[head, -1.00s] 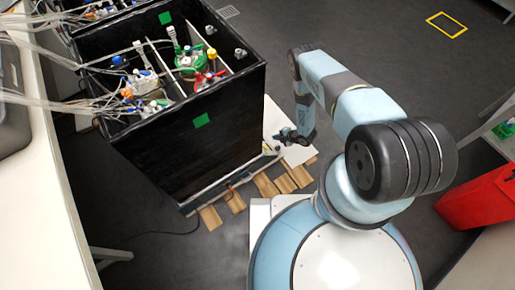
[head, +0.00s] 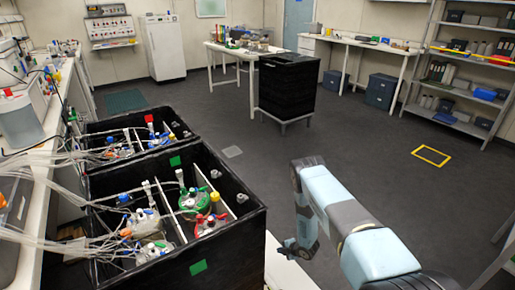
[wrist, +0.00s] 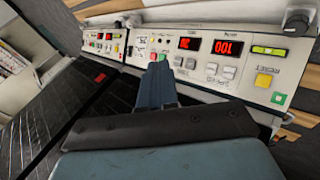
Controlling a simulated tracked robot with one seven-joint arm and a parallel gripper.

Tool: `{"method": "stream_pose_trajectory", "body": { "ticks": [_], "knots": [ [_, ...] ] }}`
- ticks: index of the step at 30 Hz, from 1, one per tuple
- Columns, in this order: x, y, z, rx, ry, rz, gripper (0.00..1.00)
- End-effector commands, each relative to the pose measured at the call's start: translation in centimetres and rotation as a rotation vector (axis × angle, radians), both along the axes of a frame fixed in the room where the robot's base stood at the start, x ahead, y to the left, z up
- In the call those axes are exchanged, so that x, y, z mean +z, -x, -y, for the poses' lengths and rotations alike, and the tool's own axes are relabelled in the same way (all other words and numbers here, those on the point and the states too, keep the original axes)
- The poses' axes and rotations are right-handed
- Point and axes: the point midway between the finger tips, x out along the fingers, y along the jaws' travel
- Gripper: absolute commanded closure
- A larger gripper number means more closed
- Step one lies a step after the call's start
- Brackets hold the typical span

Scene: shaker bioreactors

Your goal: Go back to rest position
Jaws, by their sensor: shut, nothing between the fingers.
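My gripper (head: 288,246) hangs low at the right side of the near black shaker box (head: 232,244) in the head view. In the wrist view my gripper (wrist: 158,75) is shut with nothing between its fingers. It points at a control panel (wrist: 205,50) with red number displays, colored buttons and a yellow button. The fingertips overlap the panel's lower part in the picture; I cannot tell whether they touch it. My arm (head: 345,215) is bent, with its upper links reaching up and the forearm hanging down.
Bioreactor vessels with colored caps (head: 194,200) and many tubes fill the near box. A second shaker box (head: 132,124) stands behind it, and a bench (head: 38,165) runs along the left. The floor (head: 320,140) right of the boxes is open, with a yellow floor marking (head: 430,156).

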Motion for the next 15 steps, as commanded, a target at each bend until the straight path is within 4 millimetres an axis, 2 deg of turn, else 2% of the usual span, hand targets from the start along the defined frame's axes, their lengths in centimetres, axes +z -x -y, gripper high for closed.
{"method": "stream_pose_trajectory", "body": {
  "ticks": [1,6,15],
  "knots": [
    [2.0,-1.7,0.2,-0.028,0.006,0.003,1.00],
    [7.9,-6.3,1.1,-0.126,0.029,-0.004,1.00],
    [19.1,-12.2,3.0,-0.309,0.049,-0.020,1.00]
  ]
}}
